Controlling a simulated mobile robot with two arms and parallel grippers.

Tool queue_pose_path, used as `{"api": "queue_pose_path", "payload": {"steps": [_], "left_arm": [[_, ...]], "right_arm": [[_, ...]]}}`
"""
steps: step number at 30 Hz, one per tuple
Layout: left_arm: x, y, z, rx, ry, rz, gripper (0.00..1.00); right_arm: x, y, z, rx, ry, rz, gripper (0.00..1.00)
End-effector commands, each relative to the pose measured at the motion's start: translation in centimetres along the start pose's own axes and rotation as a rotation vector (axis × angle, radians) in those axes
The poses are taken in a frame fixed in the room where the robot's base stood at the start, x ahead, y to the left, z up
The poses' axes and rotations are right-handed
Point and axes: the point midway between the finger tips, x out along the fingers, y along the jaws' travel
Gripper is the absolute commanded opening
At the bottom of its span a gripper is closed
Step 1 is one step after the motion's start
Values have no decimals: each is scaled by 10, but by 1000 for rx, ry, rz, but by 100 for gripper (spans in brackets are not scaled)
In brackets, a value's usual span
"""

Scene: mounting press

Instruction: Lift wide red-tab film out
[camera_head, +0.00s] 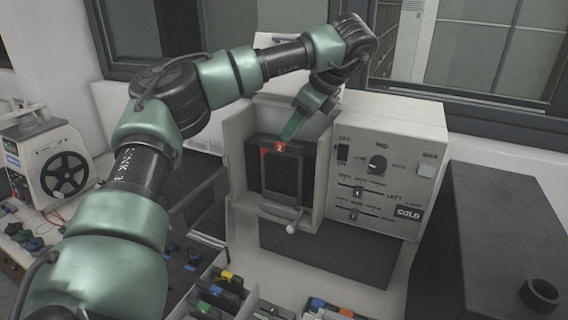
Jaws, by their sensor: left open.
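The mounting press (386,150) is a pale box with a dark upright frame in its open bay. A red tab (280,147) marked 2 shows at the top of this frame, and the dark film (283,177) seems to stand below it. A red corner mark shows at the frame's upper left. My left gripper (291,130) reaches down from above, its tip just above the red tab. It is open; whether it touches the tab I cannot tell. My right gripper is not in view.
A small lever with a pale knob (291,229) sticks out below the frame. A reel machine (58,165) stands at the left. Bins with coloured pieces (222,290) lie in front. A dark box (490,240) with a round cup stands at the right.

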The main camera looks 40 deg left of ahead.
Motion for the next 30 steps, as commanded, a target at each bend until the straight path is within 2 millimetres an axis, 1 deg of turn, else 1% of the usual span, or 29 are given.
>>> {"api": "queue_pose_path", "payload": {"steps": [2,5,9,12,16,22,23,24,27,30], "left_arm": [[8,0,2,-1,0,3,42],[15,-1,3,0,-1,3,42],[32,-3,4,1,-1,3,42],[47,-2,3,0,-1,4,42],[57,-2,2,-1,0,1,42],[59,-2,1,-1,0,0,42],[59,-2,1,-1,0,0,36],[58,-2,1,-1,0,0,25],[58,-2,1,-1,0,0,0],[58,-3,1,-1,0,-1,0]], "right_arm": [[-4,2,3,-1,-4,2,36],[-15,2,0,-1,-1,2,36],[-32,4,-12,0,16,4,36],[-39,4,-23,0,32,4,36],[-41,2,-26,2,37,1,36],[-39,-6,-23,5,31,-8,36],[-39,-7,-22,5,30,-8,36],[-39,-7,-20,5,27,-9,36],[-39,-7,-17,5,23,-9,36],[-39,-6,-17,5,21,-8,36]]}}
